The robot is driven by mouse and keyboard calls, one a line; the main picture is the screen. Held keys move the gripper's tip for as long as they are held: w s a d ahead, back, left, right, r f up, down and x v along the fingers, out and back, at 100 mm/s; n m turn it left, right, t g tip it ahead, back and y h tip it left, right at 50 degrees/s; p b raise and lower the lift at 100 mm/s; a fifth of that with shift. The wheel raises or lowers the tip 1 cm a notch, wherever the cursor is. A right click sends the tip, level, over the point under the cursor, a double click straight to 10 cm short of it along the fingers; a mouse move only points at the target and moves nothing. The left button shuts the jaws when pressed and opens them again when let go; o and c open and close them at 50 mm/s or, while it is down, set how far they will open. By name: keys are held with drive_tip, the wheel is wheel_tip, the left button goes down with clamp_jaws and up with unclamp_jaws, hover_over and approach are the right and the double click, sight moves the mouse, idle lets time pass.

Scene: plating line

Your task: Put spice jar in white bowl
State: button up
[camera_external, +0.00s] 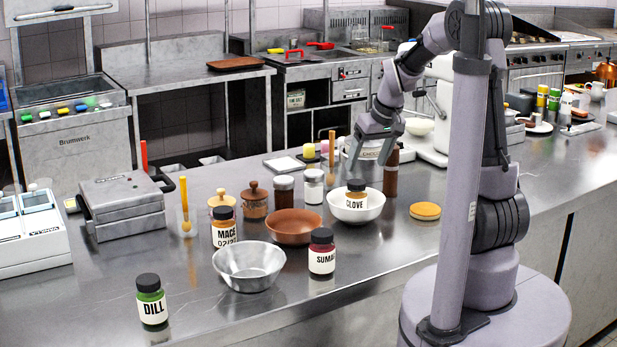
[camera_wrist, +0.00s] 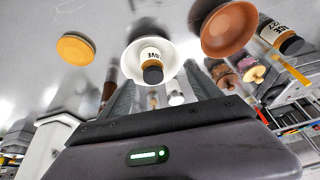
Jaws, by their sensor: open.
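The spice jar labelled CLOVE (camera_external: 356,199), with a black lid and brown contents, stands inside the white bowl (camera_external: 345,214) on the steel counter. In the wrist view the clove jar (camera_wrist: 151,60) also sits within the rim of the white bowl (camera_wrist: 130,68). Other spice jars stand on the counter: DILL (camera_external: 152,302), SUMAC (camera_external: 321,252) and MACE (camera_external: 224,229). My gripper (camera_external: 366,168) is open and empty, above and behind the white bowl, apart from the jar. Its fingers (camera_wrist: 160,98) show in the wrist view.
A brown bowl (camera_external: 293,227) and a steel bowl (camera_external: 249,268) stand left of the white bowl. A yellow round item (camera_external: 425,211) lies to its right. Darker jars (camera_external: 284,189) stand behind. The counter's front right is clear.

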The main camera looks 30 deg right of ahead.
drive_tip(key=s+a+r+m+y, duration=0.1)
drive_tip(key=s+a+r, duration=0.2)
drive_tip(key=s, duration=0.8)
drive_tip(key=s+a+r+m+t, duration=0.1)
drive_tip(key=s+a+r+m, duration=0.1)
drive_tip(key=s+a+r, duration=0.2)
drive_tip(key=s+a, duration=0.3)
drive_tip(key=s, duration=0.5)
drive_tip(key=shift+s+m+y, duration=0.15)
drive_tip(key=shift+m+y, duration=0.15)
drive_tip(key=shift+y, duration=0.1)
